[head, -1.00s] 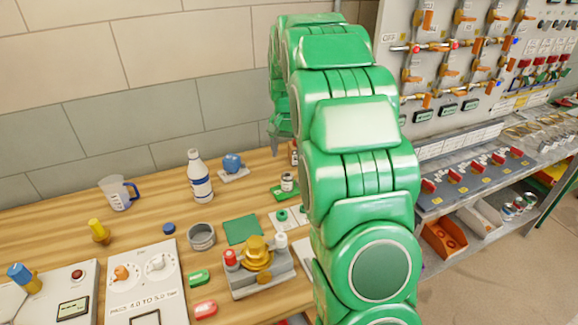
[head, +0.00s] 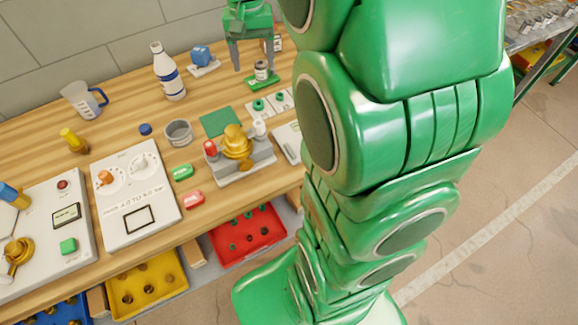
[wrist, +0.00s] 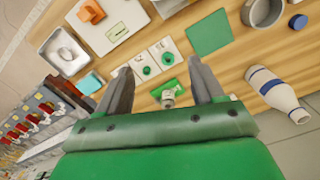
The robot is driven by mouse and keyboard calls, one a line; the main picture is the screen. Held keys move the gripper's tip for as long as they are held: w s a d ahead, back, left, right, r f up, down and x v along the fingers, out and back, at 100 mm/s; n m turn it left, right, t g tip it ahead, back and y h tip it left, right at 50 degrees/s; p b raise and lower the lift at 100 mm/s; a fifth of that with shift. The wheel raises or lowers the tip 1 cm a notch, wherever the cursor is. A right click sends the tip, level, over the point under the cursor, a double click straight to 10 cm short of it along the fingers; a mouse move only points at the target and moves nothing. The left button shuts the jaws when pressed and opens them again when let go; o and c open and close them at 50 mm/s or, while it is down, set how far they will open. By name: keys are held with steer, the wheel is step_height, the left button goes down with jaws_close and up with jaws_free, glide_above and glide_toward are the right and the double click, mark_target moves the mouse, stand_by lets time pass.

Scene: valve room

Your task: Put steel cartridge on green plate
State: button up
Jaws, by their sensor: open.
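The steel cartridge appears to be the small grey cylinder with a pale label (head: 262,70). It stands upright at the back right of the bench, at a small green piece (head: 254,84). In the wrist view the cylinder (wrist: 169,100) shows between my fingers, partly hidden by the gripper body. The green plate (head: 219,121) is a flat, bare square left of centre, also in the wrist view (wrist: 208,32). My gripper (head: 254,63) is open and points down just behind the cylinder in the head view. I cannot tell its exact height or whether it touches.
A white bottle (head: 168,75) and a blue object (head: 201,57) stand left of my gripper. Two white cards with green rings (head: 270,103) lie in front of the cylinder. A brass valve block (head: 240,165) and a grey cup (head: 179,133) flank the green plate.

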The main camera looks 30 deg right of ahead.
steer(key=s+a+n, duration=0.2)
steer(key=s+a, duration=0.1)
steer(key=s, duration=1.1)
steer(key=s+a+f+n+g, duration=0.1)
steer(key=s+a+n, duration=0.1)
steer(key=s, duration=1.2)
steer(key=shift+a+f, duration=0.3)
steer(key=shift+a, duration=0.4)
